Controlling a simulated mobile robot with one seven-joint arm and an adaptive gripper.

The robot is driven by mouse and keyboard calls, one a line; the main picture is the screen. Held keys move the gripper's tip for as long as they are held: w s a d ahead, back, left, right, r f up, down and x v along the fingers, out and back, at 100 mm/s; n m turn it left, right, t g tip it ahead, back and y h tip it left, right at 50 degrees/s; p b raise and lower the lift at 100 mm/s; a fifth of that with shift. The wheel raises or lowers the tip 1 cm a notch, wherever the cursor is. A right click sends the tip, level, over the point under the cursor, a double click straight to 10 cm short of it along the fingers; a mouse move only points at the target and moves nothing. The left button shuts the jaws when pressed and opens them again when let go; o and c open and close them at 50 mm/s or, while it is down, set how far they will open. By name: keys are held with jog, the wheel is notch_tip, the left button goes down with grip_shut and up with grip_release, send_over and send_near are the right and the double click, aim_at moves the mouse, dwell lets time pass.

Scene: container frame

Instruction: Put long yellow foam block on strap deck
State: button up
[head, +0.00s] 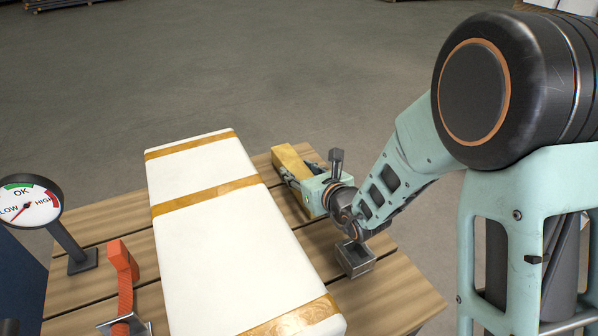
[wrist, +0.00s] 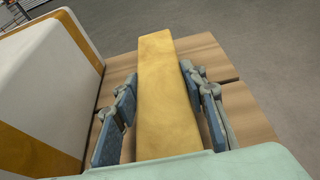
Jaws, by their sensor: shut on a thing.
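The long yellow foam block (head: 287,157) is at the far right part of the wooden slatted deck (head: 405,290), beside a large white box. My gripper (head: 297,186) reaches it from the right and is shut on it. In the wrist view the block (wrist: 160,90) lies lengthwise between the two blue-padded fingers (wrist: 160,108), with its far end pointing away from the palm. I cannot tell whether the block touches the planks or is held just above them.
The white box (head: 215,235) with gold tape bands fills the middle of the deck, close left of the block. An orange strap (head: 122,275), a dial gauge (head: 27,205) with its needle toward LOW, and a grey metal bracket (head: 355,258) stand around it.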

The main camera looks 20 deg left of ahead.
jog(key=shift+f, duration=0.2)
jog(key=o, duration=0.9)
jog(key=shift+r, duration=0.15)
jog(key=shift+d+r, duration=0.15)
jog(key=p+v, duration=0.2)
jog(key=v, duration=0.7)
jog(key=shift+r, duration=0.15)
jog(key=shift+s+d+f+b, duration=0.15)
jog(key=shift+f+b, duration=0.1)
jog(key=shift+b, duration=0.4)
jog(key=shift+d+b, duration=0.1)
jog(key=shift+b, duration=0.35)
jog(key=b+v, duration=0.2)
jog(key=b, duration=0.1)
jog(key=shift+s+r, duration=0.1)
